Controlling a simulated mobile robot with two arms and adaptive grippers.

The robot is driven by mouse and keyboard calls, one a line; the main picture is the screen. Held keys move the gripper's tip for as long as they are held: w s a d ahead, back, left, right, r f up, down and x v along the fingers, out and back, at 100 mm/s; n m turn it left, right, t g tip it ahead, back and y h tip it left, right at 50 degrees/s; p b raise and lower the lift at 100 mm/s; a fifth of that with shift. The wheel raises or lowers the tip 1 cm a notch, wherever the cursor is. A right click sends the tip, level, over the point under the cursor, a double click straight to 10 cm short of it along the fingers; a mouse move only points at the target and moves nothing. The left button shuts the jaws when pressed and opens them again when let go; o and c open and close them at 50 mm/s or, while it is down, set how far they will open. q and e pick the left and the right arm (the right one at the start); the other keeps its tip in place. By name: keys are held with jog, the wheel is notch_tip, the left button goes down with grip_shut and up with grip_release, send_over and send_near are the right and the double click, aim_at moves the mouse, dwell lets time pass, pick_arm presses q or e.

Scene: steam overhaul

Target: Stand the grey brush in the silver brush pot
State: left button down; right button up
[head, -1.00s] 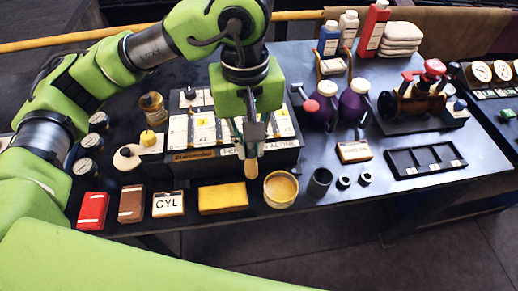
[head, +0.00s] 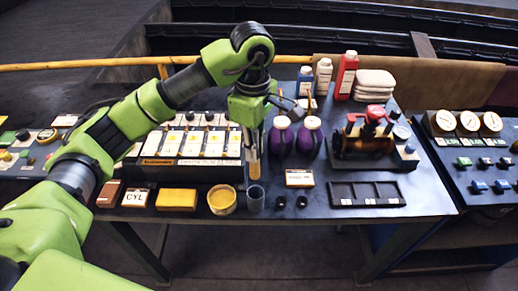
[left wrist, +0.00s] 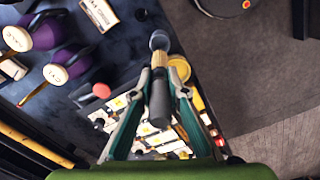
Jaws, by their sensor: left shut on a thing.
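My left gripper (head: 253,152) is shut on the grey brush (left wrist: 159,104), which hangs upright with its tan end down. The tan end also shows below the fingers in the head view (head: 254,169). The silver brush pot (head: 255,199) stands on the table directly below the brush in the head view, and the tip appears just over its rim. In the left wrist view the pot (left wrist: 159,40) shows beyond the tan end. I cannot tell whether the tip is inside the rim. My right gripper is not in view.
A yellow tin (head: 221,200) stands close left of the pot. Two small dark rings (head: 291,202) lie to its right. Purple jugs (head: 281,137) stand behind, and a rack of labelled cards (head: 205,145) is behind left. A black tray (head: 366,193) lies right.

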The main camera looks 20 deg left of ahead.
aim_at(255, 178)
pick_arm(q)
jog(key=shift+a+f, duration=0.1)
jog(key=shift+f, duration=0.5)
jog(key=shift+f+b, duration=0.45)
jog(key=shift+f, duration=0.15)
jog(key=shift+d+f, duration=0.2)
jog(key=shift+f, duration=0.5)
notch_tip(255, 178, down, 2)
jog(key=shift+b, duration=0.65)
notch_tip(255, 178, down, 3)
jog(key=b, duration=0.3)
jog(key=shift+f+b, duration=1.5)
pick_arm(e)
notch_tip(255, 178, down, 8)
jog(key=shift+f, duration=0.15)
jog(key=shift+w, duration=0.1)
